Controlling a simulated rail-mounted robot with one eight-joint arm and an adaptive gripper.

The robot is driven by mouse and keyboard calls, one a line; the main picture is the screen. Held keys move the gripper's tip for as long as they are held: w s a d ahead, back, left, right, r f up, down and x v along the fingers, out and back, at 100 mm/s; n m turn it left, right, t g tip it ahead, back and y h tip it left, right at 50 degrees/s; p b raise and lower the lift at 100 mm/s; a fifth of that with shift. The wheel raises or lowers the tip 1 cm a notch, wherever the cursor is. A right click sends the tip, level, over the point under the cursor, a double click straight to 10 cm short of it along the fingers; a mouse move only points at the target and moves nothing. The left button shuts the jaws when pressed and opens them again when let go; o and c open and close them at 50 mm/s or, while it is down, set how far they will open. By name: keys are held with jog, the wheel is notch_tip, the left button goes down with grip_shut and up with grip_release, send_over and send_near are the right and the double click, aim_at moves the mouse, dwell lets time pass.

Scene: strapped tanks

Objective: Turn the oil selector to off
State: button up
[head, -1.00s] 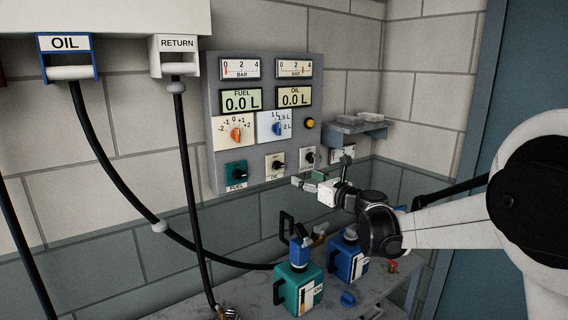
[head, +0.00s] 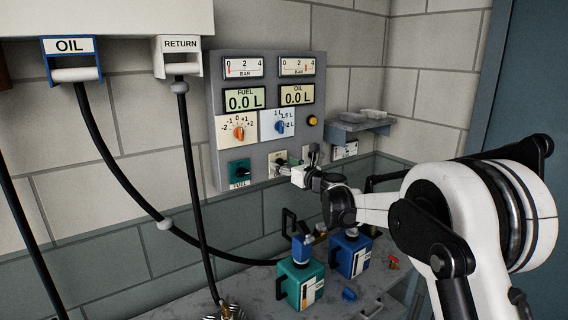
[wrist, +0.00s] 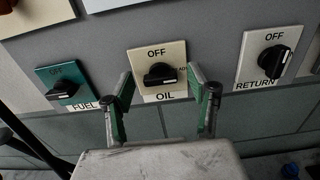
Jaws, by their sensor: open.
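The oil selector is a black knob (wrist: 160,74) on a cream plate with OFF printed above it and OIL below. Its bar lies roughly horizontal, with a pale mark at its right end, away from OFF. In the head view the oil selector (head: 279,157) is partly covered by my gripper (head: 287,168). In the wrist view my gripper (wrist: 162,80) is open. Its two green-padded fingers stand left and right of the oil knob, apart from it in the picture. I cannot tell whether the tips are level with the knob in depth.
The green fuel selector (wrist: 62,88) is left of the oil plate and the white return selector (wrist: 270,62) is right. Above them are orange and blue dials and displays. A green jug (head: 298,284) and a blue jug (head: 350,256) stand on the bench below.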

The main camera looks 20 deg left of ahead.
jog(key=shift+w+a, duration=0.1)
jog(key=shift+a, duration=0.15)
jog(key=c, duration=1.1)
jog(key=shift+c, duration=0.2)
